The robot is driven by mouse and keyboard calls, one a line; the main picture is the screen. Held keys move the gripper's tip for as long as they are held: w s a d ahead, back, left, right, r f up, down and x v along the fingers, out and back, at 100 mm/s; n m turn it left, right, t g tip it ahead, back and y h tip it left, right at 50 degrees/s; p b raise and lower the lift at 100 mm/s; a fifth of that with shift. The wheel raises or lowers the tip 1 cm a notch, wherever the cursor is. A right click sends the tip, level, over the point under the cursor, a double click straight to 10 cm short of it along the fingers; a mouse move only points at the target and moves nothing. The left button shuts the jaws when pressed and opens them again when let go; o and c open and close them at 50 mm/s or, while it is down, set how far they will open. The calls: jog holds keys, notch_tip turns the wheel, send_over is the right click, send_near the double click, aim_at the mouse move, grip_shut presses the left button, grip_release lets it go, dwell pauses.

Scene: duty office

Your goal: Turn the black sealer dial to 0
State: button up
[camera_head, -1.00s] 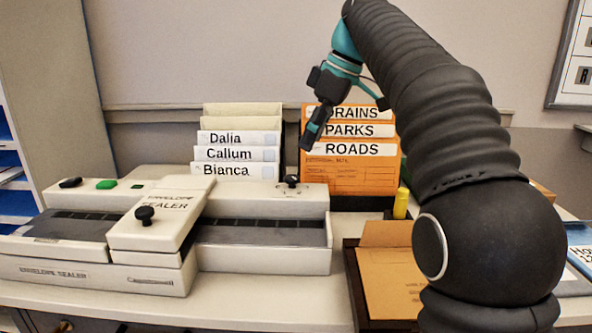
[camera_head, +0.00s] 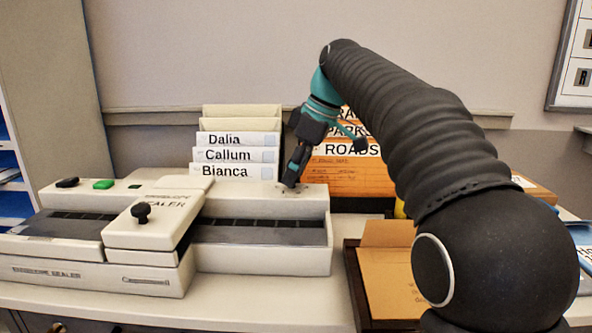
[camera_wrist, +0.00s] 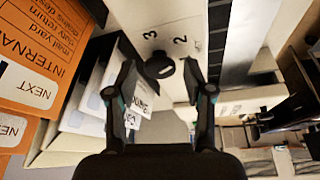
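The envelope sealer (camera_head: 262,205) is a long cream machine on the counter. My gripper (camera_wrist: 160,68) is open, with one finger on each side of the dial and a gap visible on both sides. I cannot tell which number the dial points to.
White name folders (camera_head: 236,154) stand close behind the sealer, and orange folders (camera_head: 345,176) stand behind right. A black lid knob (camera_head: 141,212), a green button (camera_head: 103,184) and another black knob (camera_head: 67,182) are at left. A brown tray (camera_head: 357,290) lies right.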

grip_shut()
jog(key=shift+s+m, duration=0.1)
jog(key=shift+m, duration=0.3)
jog(key=m, duration=0.2)
jog(key=m+t+p, duration=0.1)
jog(key=shift+s+a+r+m+t+h, duration=0.1)
jog(key=shift+s+a+m+t+h, duration=0.05)
jog(key=shift+m+t+h, duration=0.2)
jog(key=m+h, duration=0.1)
jog(key=m, duration=0.1)
jog(key=m+t+p, duration=0.1)
jog(key=m, duration=0.2)
jog(key=shift+s+a+m+h, duration=0.1)
jog(key=shift+a+m+h, duration=0.05)
jog(key=shift+m+h, duration=0.2)
jog(key=m+h, duration=0.1)
jog(key=m, duration=0.1)
jog(key=m+h, duration=0.1)
jog(key=m, duration=0.4)
jog(key=shift+a+f+h, duration=0.2)
jog(key=shift+a+h, duration=0.1)
jog(key=shift+h, duration=0.1)
jog(key=m+h, duration=0.1)
jog(key=m, duration=0.2)
jog(key=m+g+h, duration=0.1)
jog(key=m, duration=0.2)
jog(key=shift+a+m, duration=0.1)
jog(key=shift+m, duration=0.2)
